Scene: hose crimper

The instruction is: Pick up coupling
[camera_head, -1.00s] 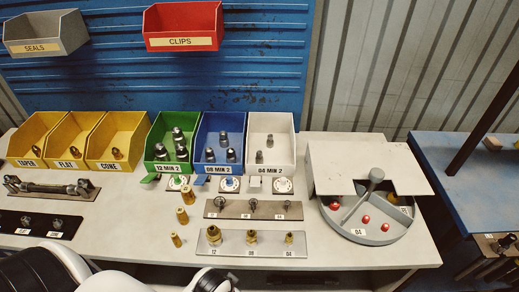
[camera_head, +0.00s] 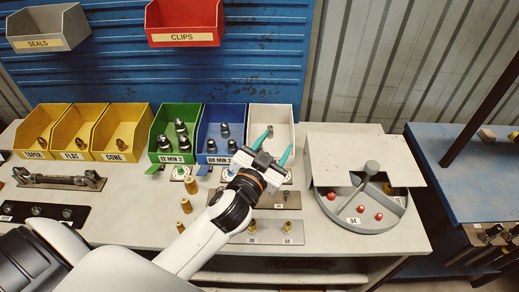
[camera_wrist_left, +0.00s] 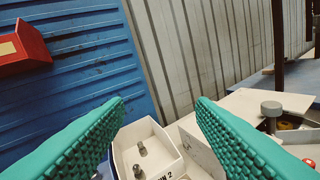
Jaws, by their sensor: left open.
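My left gripper (camera_head: 273,143) is open and empty, with teal fingers, in front of and over the white bin (camera_head: 284,113) in the head view. In the left wrist view its two fingers (camera_wrist_left: 160,112) are wide apart, and the white bin (camera_wrist_left: 125,158) shows between and beyond them. Two small grey couplings (camera_wrist_left: 140,158) stand in that bin. The green bin (camera_head: 156,134) and the blue bin (camera_head: 205,127) beside it hold several dark metal couplings (camera_head: 181,127). My arm hides part of the white bin and its label. My right gripper is not in view.
Yellow bins (camera_head: 122,129) stand to the left. Brass fittings (camera_head: 186,205) stand on the bench (camera_head: 130,215). A round tray (camera_head: 372,222) with red pieces is at right, partly under a pale cover (camera_head: 345,145). A red clips bin (camera_head: 184,38) hangs above.

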